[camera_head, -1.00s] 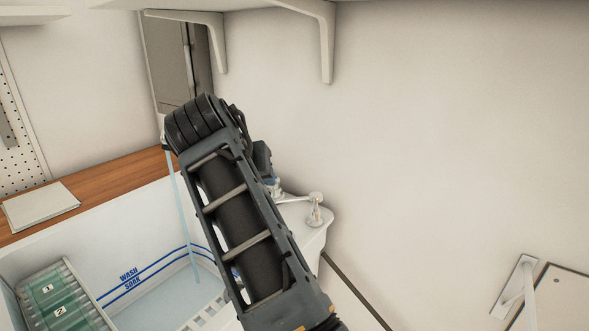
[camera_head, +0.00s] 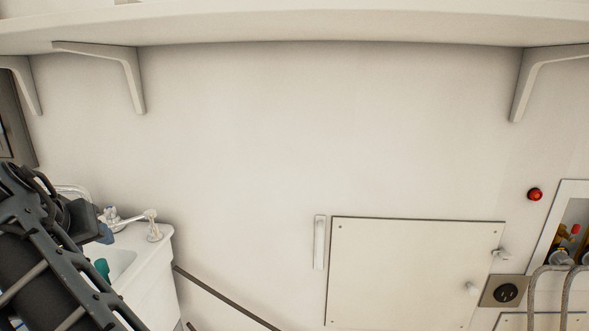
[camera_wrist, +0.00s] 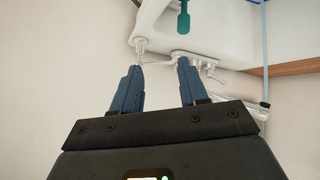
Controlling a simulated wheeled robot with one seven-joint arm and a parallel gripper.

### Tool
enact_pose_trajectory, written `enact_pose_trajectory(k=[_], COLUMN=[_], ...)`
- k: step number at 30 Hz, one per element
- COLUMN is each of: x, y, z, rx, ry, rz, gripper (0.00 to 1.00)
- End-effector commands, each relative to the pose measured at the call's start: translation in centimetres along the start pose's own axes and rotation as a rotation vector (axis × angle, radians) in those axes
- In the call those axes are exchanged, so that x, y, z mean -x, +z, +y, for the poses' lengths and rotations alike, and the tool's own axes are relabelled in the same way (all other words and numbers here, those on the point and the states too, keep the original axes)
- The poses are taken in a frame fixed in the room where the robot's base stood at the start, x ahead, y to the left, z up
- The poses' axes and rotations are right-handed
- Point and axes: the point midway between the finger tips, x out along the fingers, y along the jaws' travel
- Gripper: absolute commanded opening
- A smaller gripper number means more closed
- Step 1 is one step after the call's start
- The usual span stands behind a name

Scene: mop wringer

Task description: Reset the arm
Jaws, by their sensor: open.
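My gripper (camera_wrist: 158,85) shows in the wrist view with its two blue fingers apart and nothing between them. Beyond the fingertips is a white sink (camera_wrist: 220,30) with a metal faucet (camera_wrist: 180,57). In the head view my dark arm is at the lower left, in front of the sink (camera_head: 150,270), and the gripper end is partly hidden beside the faucet (camera_head: 152,229). A teal-handled tool (camera_wrist: 184,20) shows at the sink in the wrist view; its teal part (camera_head: 102,268) also shows in the head view.
A shelf (camera_head: 330,27) on brackets runs along the top of the wall. A white wall panel (camera_head: 410,270), a red button (camera_head: 534,194), an outlet (camera_head: 507,292) and hoses (camera_head: 568,290) are at the right. The wall between is bare.

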Motion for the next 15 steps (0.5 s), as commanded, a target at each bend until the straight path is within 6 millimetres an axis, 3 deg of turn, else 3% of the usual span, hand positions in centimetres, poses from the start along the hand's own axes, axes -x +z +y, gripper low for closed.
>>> enact_pose_trajectory(k=[8,15], x=[-1.7,-4.0], y=[2.3,5.8], z=[0.4,1.2], rx=[-0.002,-0.011], ry=[-0.021,-0.051], rz=[0.001,0.006], gripper=[0.43,0.43])
